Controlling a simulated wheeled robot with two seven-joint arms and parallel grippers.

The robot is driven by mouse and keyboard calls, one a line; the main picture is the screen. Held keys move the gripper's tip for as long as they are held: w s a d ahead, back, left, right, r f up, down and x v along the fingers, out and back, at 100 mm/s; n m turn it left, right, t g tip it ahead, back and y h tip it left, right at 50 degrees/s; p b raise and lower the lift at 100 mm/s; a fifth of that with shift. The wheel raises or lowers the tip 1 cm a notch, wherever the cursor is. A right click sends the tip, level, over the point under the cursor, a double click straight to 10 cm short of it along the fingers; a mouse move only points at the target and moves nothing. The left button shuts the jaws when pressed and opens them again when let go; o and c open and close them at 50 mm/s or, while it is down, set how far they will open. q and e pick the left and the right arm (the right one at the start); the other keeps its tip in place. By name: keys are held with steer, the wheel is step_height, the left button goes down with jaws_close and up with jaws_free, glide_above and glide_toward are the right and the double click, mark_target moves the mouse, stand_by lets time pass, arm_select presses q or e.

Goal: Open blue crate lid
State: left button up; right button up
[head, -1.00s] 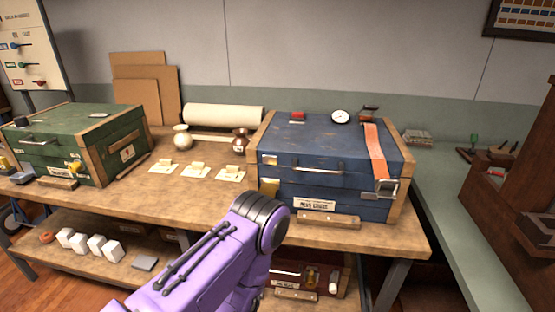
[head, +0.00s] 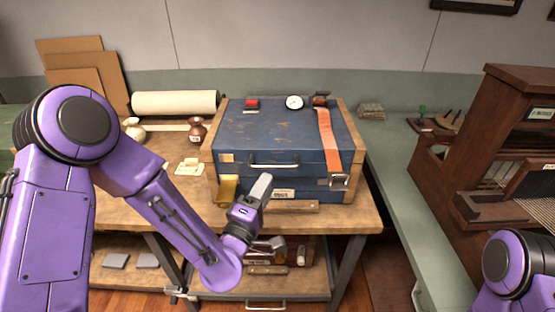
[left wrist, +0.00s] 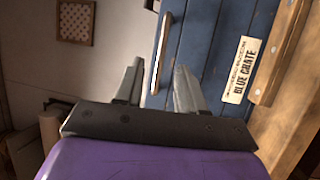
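The blue crate (head: 245,183) stands on the wooden bench with its lid (head: 275,130) shut. A metal handle (head: 273,165) runs along the front. An orange strap (head: 328,140) crosses the lid's right side down to a metal buckle (head: 332,182). My left gripper (head: 262,186) is in front of the crate, below the handle. In the left wrist view its two fingers (left wrist: 157,85) are apart and empty, with the blue front, a handle (left wrist: 162,52) and the "BLUE CRATE" label (left wrist: 240,70) beyond. Part of my right arm shows at the lower right; its gripper is out of view.
A red item (head: 251,104), a round dial (head: 294,102) and a dark metal piece (head: 320,100) sit at the lid's back. A brown vase (head: 197,130) stands left of the crate. A wooden cabinet (head: 520,130) stands at right. The green counter (head: 395,200) between is mostly clear.

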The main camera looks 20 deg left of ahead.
mark_target(277, 166)
arm_select(q)
steer(key=p+x, duration=0.2)
steer(key=x, duration=0.5)
steer(key=shift+w, duration=0.55)
jaws_close()
